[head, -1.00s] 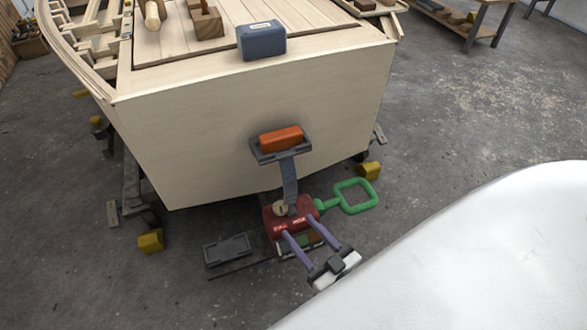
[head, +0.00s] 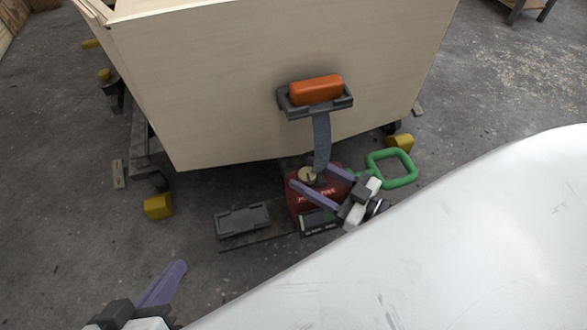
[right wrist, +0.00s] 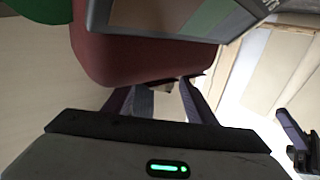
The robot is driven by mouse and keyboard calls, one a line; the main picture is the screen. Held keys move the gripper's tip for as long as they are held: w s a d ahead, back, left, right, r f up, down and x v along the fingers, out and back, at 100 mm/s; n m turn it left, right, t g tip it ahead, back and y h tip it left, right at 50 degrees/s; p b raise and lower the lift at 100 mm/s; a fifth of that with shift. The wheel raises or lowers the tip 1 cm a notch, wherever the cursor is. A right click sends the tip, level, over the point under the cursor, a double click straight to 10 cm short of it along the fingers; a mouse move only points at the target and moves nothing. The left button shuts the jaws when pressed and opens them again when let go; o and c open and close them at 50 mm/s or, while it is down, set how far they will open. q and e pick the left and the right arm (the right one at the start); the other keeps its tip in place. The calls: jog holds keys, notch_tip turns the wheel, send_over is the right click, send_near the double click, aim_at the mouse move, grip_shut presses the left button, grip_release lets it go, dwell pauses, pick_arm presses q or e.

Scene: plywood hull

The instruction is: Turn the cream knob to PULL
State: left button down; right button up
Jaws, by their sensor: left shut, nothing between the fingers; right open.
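The cream knob (head: 307,174) is a small round disc with a dark mark, on top of a red box (head: 306,205) with white lettering too small to read. My right gripper (head: 309,178) is open, its two purple fingers reaching in from the right with the knob between them in the picture; I cannot tell whether they touch it. In the right wrist view the fingers (right wrist: 157,95) point under the red box (right wrist: 130,60), and the knob is mostly hidden. My left gripper (head: 180,267) is shut and empty, low at the left, well away from the box.
A grey strap (head: 321,140) runs from the holder with an orange block (head: 316,89) down to the box, close to the knob. A green loop handle (head: 391,170) is at the box's right. The plywood hull (head: 220,90) stands behind; a dark tray (head: 243,221) lies left.

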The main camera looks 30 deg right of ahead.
aim_at(296, 172)
pick_arm(q)
jog(key=shift+d+r+h+b, duration=0.3)
jog(key=shift+d+r+b, duration=0.05)
jog(key=shift+r+b, duration=0.25)
pick_arm(e)
jog(key=shift+x, duration=2.4)
jog(key=shift+c, duration=0.2)
jog(key=c, duration=1)
jog(key=shift+r+p, duration=0.2)
jog(key=shift+p, duration=0.35)
jog(key=m+h+p, duration=0.1)
jog(key=m+t+h+p, duration=0.1)
jog(key=p, duration=0.1)
jog(key=shift+w+d+r+h, duration=0.1)
jog(key=shift+d+h, duration=0.15)
jog(key=shift+h, duration=0.15)
pick_arm(q)
jog(key=shift+s+a+f+g+y+p, duration=0.1)
jog(key=shift+a+f+g+y+p, duration=0.2)
jog(key=shift+a+f, duration=0.3)
jog(key=shift+s+a+f+g+y+p, duration=0.15)
jog(key=shift+a+f+y, duration=0.25)
jog(key=shift+f, duration=0.35)
jog(key=shift+s+a+f+g+y+p, duration=0.1)
jog(key=shift+a+f+g+y+p, duration=0.15)
jog(key=shift+a+f+y, duration=0.35)
pick_arm(e)
jog(key=shift+d+f+m+h, duration=0.25)
jog(key=shift+m+h, duration=0.25)
jog(key=shift+h, duration=0.3)
